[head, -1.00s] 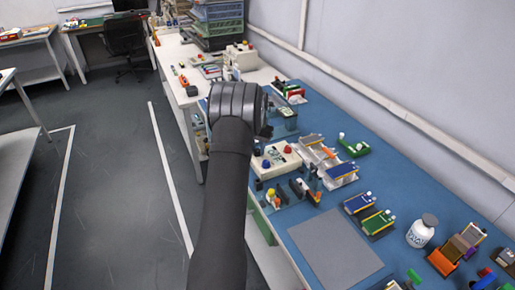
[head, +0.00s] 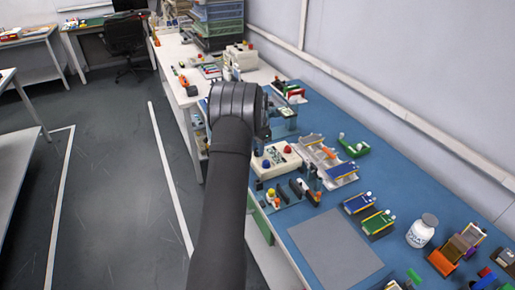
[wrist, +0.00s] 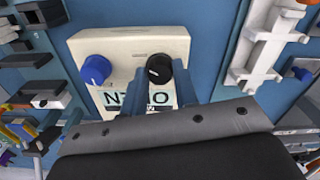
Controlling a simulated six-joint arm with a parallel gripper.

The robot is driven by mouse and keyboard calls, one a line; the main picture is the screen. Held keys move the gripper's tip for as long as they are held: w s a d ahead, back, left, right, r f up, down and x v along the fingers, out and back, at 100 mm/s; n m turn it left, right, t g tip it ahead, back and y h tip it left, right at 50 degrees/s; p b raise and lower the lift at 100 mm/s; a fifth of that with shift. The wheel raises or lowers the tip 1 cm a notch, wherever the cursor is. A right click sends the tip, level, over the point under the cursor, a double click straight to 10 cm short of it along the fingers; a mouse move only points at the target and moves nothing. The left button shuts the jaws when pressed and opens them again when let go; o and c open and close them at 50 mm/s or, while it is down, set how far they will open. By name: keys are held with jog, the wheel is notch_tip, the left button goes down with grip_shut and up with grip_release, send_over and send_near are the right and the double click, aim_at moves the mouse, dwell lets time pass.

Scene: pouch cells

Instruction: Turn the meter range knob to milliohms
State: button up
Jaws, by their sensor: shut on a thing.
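In the wrist view, a beige meter box (wrist: 118,48) sits on the blue surface. A blue knob (wrist: 96,69) is on its left and a black knob (wrist: 159,68) with a white pointer line on its right. My gripper (wrist: 155,82) is shut on the black knob, its fingers reaching up from below.
On the blue bench, a beige box with red and blue knobs (head: 277,160) stands right of my arm. Near it are a white fixture (head: 325,160), blue and green trays and a grey mat (head: 335,247). A white bottle (head: 422,231) stands further right. The mat is clear.

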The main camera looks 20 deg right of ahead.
jog(key=o, duration=1)
notch_tip(320, 180, up, 18)
jog(key=shift+f, duration=0.25)
notch_tip(320, 180, down, 18)
jog(key=shift+r, duration=0.25)
dwell(0.4)
jog(key=shift+r, duration=0.1)
